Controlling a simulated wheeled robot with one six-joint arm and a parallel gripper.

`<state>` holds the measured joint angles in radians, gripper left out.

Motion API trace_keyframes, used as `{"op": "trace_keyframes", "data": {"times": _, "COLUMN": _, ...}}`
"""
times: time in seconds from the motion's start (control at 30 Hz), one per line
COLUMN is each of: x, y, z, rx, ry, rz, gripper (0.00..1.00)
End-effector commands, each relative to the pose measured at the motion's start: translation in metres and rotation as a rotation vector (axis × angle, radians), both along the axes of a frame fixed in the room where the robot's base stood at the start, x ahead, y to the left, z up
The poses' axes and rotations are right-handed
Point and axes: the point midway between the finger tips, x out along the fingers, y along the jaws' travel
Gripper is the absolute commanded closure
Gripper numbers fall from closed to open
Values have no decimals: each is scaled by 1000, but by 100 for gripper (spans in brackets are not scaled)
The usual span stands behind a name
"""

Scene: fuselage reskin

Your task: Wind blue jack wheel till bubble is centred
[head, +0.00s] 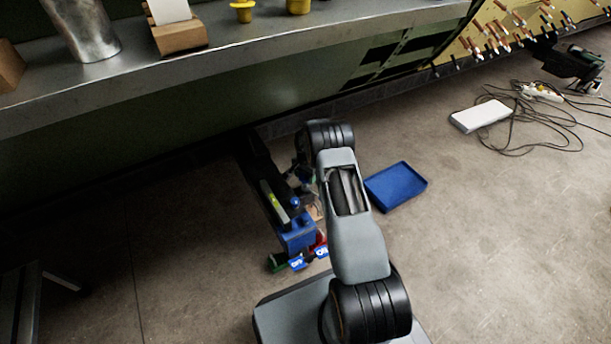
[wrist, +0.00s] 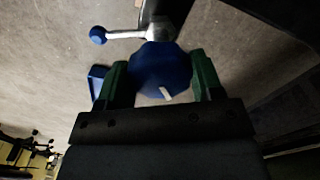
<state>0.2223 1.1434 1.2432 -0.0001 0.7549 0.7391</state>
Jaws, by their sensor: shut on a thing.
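In the wrist view, a blue jack wheel (wrist: 158,72) with a pale mark near its lower edge sits between the two green fingers of my gripper (wrist: 160,82). My gripper is shut on the wheel. A metal crank arm with a blue knob (wrist: 98,35) reaches left above the wheel. In the head view, the blue jack (head: 296,235) stands on the floor under the bench edge. A yellow-green level vial (head: 272,198) lies along its top; the bubble is too small to read.
A blue tray (head: 396,186) lies on the floor right of my arm. A metal bench (head: 200,70) with cups and blocks runs across the back. A white box (head: 480,116) and loose cables (head: 540,125) lie at right. The floor at lower right is clear.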

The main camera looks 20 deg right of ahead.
Motion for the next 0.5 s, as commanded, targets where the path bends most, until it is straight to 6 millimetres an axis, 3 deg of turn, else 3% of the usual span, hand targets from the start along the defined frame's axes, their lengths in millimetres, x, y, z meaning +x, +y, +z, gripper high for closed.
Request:
{"op": "trace_keyframes", "data": {"times": 0.33, "x": 0, "y": 1, "z": 0, "rx": 1, "ry": 1, "rz": -1, "gripper": 63}}
{"op": "trace_keyframes", "data": {"times": 0.37, "x": 0, "y": 1, "z": 0, "rx": 1, "ry": 1, "rz": -1, "gripper": 38}}
{"op": "trace_keyframes", "data": {"times": 0.5, "x": 0, "y": 1, "z": 0, "rx": 1, "ry": 1, "rz": -1, "gripper": 24}}
